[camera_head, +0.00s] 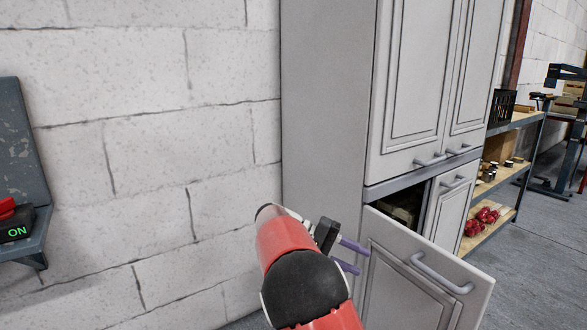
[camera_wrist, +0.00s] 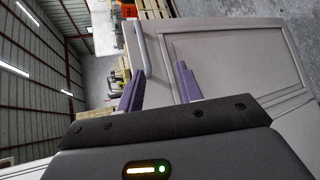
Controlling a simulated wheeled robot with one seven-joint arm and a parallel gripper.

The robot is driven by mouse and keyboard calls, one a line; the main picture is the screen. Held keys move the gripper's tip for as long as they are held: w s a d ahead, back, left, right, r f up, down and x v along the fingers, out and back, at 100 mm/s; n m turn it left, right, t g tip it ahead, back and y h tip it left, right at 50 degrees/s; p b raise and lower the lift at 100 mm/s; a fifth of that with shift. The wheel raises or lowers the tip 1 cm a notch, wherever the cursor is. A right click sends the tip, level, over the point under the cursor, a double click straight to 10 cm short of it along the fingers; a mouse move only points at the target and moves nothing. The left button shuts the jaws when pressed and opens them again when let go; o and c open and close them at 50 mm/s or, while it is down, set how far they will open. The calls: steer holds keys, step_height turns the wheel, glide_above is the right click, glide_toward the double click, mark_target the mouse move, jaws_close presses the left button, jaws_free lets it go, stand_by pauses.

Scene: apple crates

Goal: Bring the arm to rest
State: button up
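My red and black arm reaches up from the bottom of the head view to my gripper (camera_head: 352,256). Its two purple fingers are apart with nothing between them, as the wrist view also shows for the gripper (camera_wrist: 160,72). The fingers point toward the lower cabinet door (camera_head: 400,290), which stands swung open. The door also fills the right of the wrist view (camera_wrist: 235,60). Its bar handle (camera_head: 440,275) is right of the fingers in the head view and beyond the left finger in the wrist view (camera_wrist: 142,48). I cannot tell whether a finger touches the door.
The tall grey cabinet (camera_head: 330,100) stands beside the arm, its upper doors shut. A white block wall (camera_head: 150,150) is to the left, with a switch box (camera_head: 15,222) marked ON on a grey seat-like piece. A shelf (camera_head: 520,175) with goods stands at right.

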steer(key=s+d+r+n+t+y, duration=0.1)
steer(key=s+d+t+y, duration=0.1)
steer(key=s+d+y, duration=0.3)
steer(key=s+d+r+t+y, duration=0.1)
steer(key=s+d+y, duration=0.15)
steer(key=s, duration=0.55)
steer(key=s+a+f+t+y, duration=0.1)
steer(key=s+a+t+y, duration=0.1)
steer(key=s, duration=0.5)
steer(key=s+a+f+t+y, duration=0.1)
steer(key=s+a+t+y, duration=0.2)
steer(key=s, duration=0.5)
steer(key=shift+s+a+f+t+y, duration=0.3)
steer(key=shift+t+y, duration=0.25)
steer(key=shift+t, duration=0.45)
steer(key=shift+w+d+r, duration=0.1)
steer(key=shift+c, duration=0.4)
